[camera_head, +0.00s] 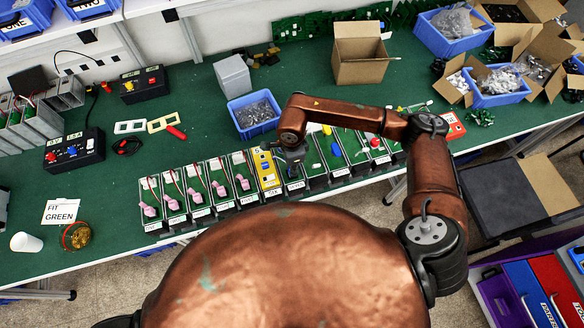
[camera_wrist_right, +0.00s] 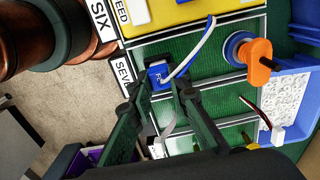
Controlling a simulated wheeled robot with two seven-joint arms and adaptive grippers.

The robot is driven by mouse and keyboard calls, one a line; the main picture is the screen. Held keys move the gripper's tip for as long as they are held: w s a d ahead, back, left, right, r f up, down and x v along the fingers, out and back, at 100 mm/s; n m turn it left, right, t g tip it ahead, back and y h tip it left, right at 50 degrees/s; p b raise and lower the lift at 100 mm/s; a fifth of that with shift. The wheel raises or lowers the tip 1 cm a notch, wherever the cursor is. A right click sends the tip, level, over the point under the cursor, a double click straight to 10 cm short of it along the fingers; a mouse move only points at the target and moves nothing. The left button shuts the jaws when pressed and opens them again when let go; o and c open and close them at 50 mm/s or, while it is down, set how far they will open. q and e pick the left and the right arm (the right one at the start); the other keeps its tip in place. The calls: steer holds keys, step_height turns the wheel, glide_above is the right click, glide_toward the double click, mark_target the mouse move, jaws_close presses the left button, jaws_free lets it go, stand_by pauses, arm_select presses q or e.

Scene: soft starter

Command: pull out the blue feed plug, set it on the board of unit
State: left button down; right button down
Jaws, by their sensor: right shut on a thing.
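The blue feed plug (camera_wrist_right: 157,74), with a white and a blue wire running up from it, is between the fingers of my right gripper (camera_wrist_right: 161,88) in the right wrist view. The gripper is shut on it. It is at the end of the green board (camera_wrist_right: 215,65) beside the label SEVEN (camera_wrist_right: 122,72). I cannot tell whether the plug is seated or clear of the board. In the head view my right gripper (camera_head: 292,165) is low over the row, just right of the yellow unit (camera_head: 265,172). My left gripper is not in view.
Units with pink plugs (camera_head: 196,187) stand left of the yellow one; more green boards (camera_head: 350,148) stand to the right. An orange and blue knob (camera_wrist_right: 250,55) is near the gripper. A blue bin (camera_head: 253,114) stands behind the row.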

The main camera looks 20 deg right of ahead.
steer(key=shift+r, duration=0.2)
steer(key=shift+r, duration=0.45)
steer(key=shift+r, duration=0.35)
steer(key=shift+r+p, duration=0.35)
steer(key=shift+r, duration=0.35)
steer(key=shift+w, duration=0.35)
steer(key=shift+w+b, duration=0.35)
steer(key=shift+b, duration=0.15)
steer(key=shift+w, duration=0.35)
steer(key=shift+w+b, duration=0.7)
steer(key=shift+w, duration=0.05)
